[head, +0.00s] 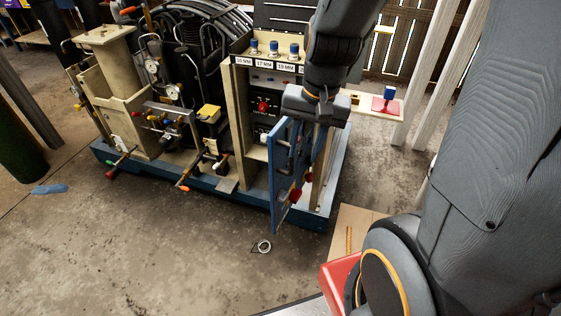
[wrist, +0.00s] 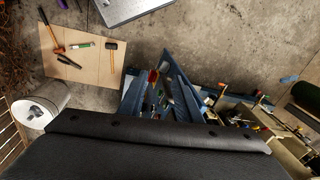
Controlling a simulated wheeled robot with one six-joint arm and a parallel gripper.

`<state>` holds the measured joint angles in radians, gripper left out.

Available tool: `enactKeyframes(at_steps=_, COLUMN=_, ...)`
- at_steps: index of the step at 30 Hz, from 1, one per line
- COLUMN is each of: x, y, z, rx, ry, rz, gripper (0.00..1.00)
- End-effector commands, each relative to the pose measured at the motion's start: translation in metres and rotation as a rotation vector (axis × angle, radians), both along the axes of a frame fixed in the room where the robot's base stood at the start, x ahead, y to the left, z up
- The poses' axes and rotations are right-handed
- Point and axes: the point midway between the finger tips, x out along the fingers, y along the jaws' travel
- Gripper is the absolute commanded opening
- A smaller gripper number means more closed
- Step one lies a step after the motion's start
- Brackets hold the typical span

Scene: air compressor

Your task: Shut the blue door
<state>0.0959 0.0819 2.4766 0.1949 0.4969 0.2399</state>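The blue door (head: 279,185) stands ajar at the front right of the compressor's cabinet, swung out toward the viewer. Red parts show near its lower edge. My gripper (head: 308,150) points down at the upper part of the door, close to its right side. Its fingers are dark and partly lost against the door and the cabinet, so I cannot tell whether it touches the door or how far apart the fingers are. In the wrist view the blue door (wrist: 178,84) shows as a slanted blue panel beyond my dark wrist body, which hides the lower half.
The cabinet (head: 242,120) has a shelf with labelled sockets on top. A side shelf (head: 377,104) carries a red and blue item. A blue base (head: 240,190) runs underneath. A board with tools (wrist: 84,60) lies on the floor. The concrete in front of the door is mostly clear.

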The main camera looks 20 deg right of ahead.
Motion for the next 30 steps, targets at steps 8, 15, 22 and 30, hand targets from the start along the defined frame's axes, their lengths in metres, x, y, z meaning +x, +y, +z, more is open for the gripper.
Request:
enactKeyframes(at_steps=8, x=0.052, y=-0.021, z=-0.015, rx=0.284, ry=0.193, rz=-0.909, gripper=0.31)
enactKeyframes(at_steps=15, x=0.064, y=-0.020, z=-0.027, rx=0.362, ry=0.319, rz=-1.178, gripper=0.31)
enactKeyframes(at_steps=22, x=0.064, y=-0.009, z=-0.050, rx=0.364, ry=0.332, rz=-1.196, gripper=0.31)
enactKeyframes(at_steps=30, x=0.067, y=0.006, z=-0.086, rx=0.365, ry=0.330, rz=-1.193, gripper=0.31)
